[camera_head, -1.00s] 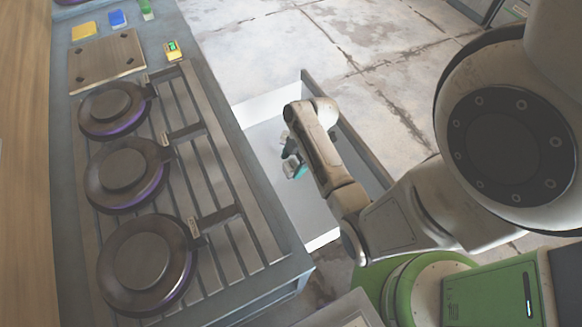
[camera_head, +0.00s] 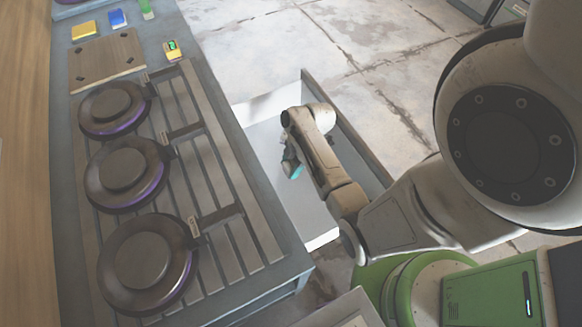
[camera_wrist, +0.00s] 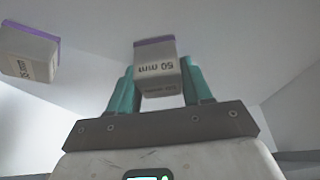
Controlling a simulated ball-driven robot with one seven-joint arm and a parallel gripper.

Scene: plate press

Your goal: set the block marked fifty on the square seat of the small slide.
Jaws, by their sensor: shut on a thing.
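The block marked 50 mm (camera_wrist: 155,66) is pale with a purple end and shows upside down in the wrist view. My gripper (camera_wrist: 160,82) is shut on it, with one teal finger on each side. In the head view my gripper (camera_head: 292,170) is down inside an open white drawer (camera_head: 318,238), and the block cannot be made out there. I cannot tell whether the block touches the drawer floor. I cannot pick out the small slide or its square seat for certain.
Another pale block with a purple end (camera_wrist: 28,54) lies to the left in the drawer; its number is hard to read. Three round dark presses (camera_head: 145,266) stand on a slatted counter. A board (camera_head: 106,61) and a small yellow device (camera_head: 171,50) are further back.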

